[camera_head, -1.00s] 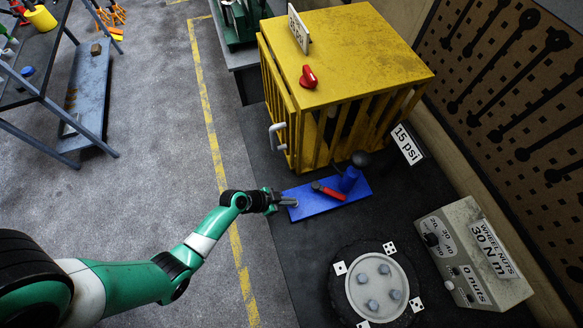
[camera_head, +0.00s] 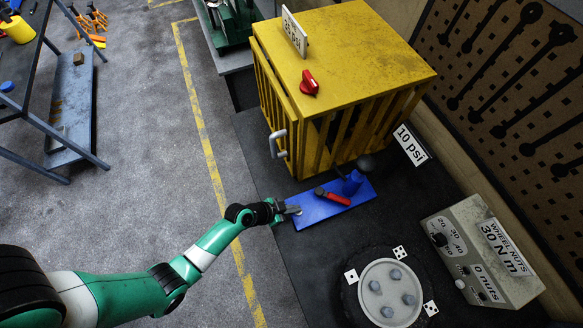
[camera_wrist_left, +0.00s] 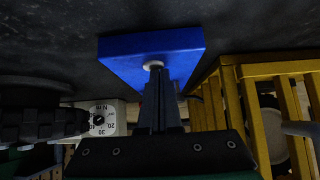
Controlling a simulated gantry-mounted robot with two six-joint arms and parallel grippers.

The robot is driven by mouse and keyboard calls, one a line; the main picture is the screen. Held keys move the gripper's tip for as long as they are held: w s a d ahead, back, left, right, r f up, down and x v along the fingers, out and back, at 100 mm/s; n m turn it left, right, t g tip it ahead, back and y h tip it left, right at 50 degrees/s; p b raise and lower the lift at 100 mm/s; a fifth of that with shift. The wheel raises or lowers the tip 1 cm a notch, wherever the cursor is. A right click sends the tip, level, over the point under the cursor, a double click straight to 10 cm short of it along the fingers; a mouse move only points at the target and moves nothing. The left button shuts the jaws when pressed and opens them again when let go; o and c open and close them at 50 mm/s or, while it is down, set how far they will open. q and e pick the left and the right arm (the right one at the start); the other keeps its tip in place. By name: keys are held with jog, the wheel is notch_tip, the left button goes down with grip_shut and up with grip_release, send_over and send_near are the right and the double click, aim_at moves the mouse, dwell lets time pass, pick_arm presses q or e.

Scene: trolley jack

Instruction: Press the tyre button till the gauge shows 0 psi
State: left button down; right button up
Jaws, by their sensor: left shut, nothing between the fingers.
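The gauge sign (camera_head: 411,145) reads 10 psi. It stands at the right of the yellow cage. A blue base plate (camera_head: 325,203) lies on the dark bench top; it also shows in the left wrist view (camera_wrist_left: 125,48). A pale round button (camera_wrist_left: 153,65) sits near the plate's edge. My left gripper (camera_head: 292,210) is shut and empty, with its fingertips at the button. In the left wrist view the shut fingers (camera_wrist_left: 156,75) reach the button and partly cover it; contact appears likely but cannot be told for certain. My right gripper is not in view.
A red lever (camera_head: 333,196) is on the plate. A wheel (camera_head: 385,290) and the wheel-nuts box (camera_head: 490,260) are at the front right.

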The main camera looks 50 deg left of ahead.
pick_arm(q)
jog(key=r+p, duration=0.4)
jog(key=shift+s+d+r, duration=0.15)
jog(key=shift+s+r, duration=0.05)
jog(key=shift+r, duration=0.1)
jog(key=p+v, duration=0.3)
jog(key=v, duration=0.6)
jog(key=shift+a, duration=0.3)
jog(key=shift+r, duration=0.1)
